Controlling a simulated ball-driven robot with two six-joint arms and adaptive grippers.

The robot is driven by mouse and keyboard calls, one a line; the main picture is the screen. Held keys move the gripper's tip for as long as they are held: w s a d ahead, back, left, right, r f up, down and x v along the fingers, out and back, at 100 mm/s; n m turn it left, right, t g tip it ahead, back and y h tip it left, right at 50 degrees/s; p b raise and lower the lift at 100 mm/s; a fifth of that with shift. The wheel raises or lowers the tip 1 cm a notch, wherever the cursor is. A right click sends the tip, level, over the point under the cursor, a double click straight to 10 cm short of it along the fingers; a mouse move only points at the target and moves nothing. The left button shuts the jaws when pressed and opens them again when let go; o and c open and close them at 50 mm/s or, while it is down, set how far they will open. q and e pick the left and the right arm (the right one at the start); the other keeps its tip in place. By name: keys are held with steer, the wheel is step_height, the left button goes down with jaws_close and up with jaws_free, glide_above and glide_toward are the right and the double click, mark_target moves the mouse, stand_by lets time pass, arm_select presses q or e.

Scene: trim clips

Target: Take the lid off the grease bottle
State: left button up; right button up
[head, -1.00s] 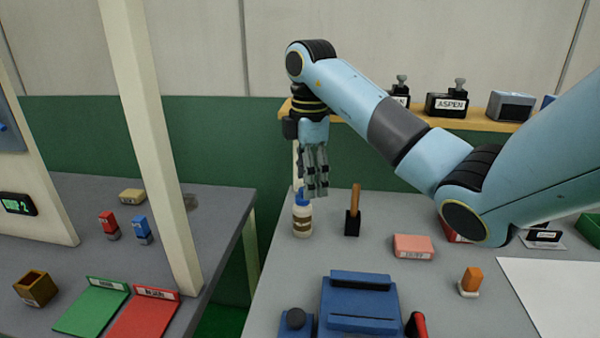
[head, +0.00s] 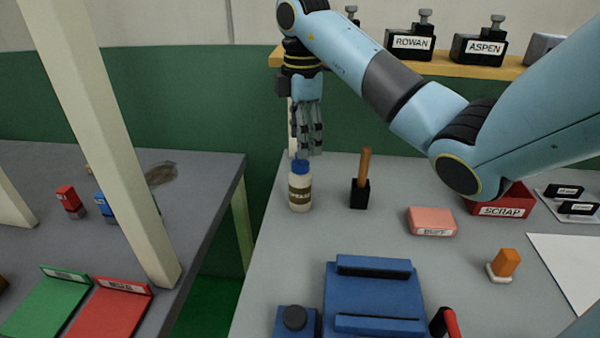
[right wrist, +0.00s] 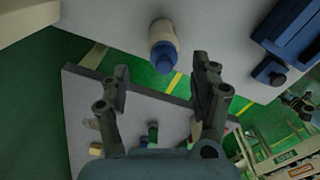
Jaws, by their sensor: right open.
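The grease bottle (head: 300,193) stands upright at the left back of the grey table, white with a brown label. Its blue lid (head: 300,167) is on top. My right gripper (head: 309,153) points down just above the lid, its fingertips close to it in the head view; whether they touch cannot be told there. In the right wrist view the gripper (right wrist: 160,75) is open and empty, and the bottle (right wrist: 163,33) with its blue lid (right wrist: 165,58) lies beyond the fingertips, between their lines. My left gripper is not in view.
A wooden-handled tool in a black holder (head: 360,192) stands right of the bottle. A pink block (head: 431,222), a blue fixture (head: 370,292) and a red scrap bin (head: 503,205) are on the same table. A shelf (head: 440,68) runs behind.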

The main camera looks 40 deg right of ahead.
mark_target(300, 161)
steer(key=shift+a+f, duration=0.1)
steer(key=shift+f, duration=0.25)
steer(key=f+b, duration=0.2)
steer(key=shift+s+a+f+b, duration=0.15)
steer(key=shift+a+f+b, duration=0.15)
steer(key=shift+f+b, duration=0.1)
steer(key=shift+f+p, duration=0.3)
steer(key=shift+p, duration=0.25)
steer(key=shift+f, duration=0.35)
steer(key=c, duration=0.8)
